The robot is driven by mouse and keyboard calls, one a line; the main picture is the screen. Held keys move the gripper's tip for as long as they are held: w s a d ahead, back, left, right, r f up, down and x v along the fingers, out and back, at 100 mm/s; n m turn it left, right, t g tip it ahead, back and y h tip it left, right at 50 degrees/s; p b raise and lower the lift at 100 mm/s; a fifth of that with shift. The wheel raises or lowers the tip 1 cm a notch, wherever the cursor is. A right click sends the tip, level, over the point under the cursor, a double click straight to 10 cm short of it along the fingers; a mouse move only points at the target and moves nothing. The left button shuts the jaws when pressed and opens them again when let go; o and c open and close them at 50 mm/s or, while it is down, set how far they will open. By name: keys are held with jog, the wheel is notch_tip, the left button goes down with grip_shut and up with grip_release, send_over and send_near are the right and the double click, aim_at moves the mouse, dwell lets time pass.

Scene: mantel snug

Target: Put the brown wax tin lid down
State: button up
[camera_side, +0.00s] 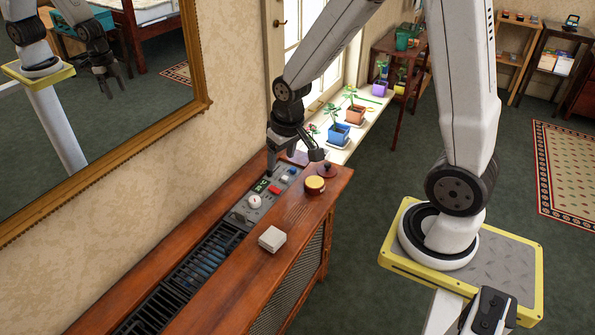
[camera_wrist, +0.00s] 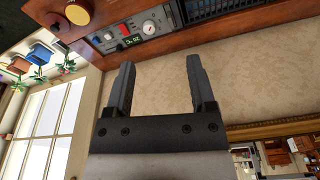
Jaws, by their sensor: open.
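A round red-brown piece, which looks like the brown wax tin lid (camera_side: 328,171), lies on the wooden cabinet top near its far right corner. It also shows at the upper left of the wrist view (camera_wrist: 62,28). A round yellow tin (camera_side: 315,185) sits close beside it and also shows in the wrist view (camera_wrist: 80,11). I cannot tell whether the two touch. My gripper (camera_side: 291,163) is open and empty above the control panel, to the left of the lid. Its two fingers are spread with nothing between them in the wrist view (camera_wrist: 160,65).
A grey control panel (camera_side: 254,215) with a dial and green display is set into the cabinet top (camera_side: 215,278), beside a dark grille. A white box (camera_side: 272,238) sits nearer the front. Potted plants line the windowsill. A gold-framed mirror (camera_side: 110,162) hangs on the left wall.

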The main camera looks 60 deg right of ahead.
jog(key=s+a+n, duration=0.2)
jog(key=s+a, duration=0.3)
jog(key=s, duration=0.2)
jog(key=shift+a+r+n, duration=0.4)
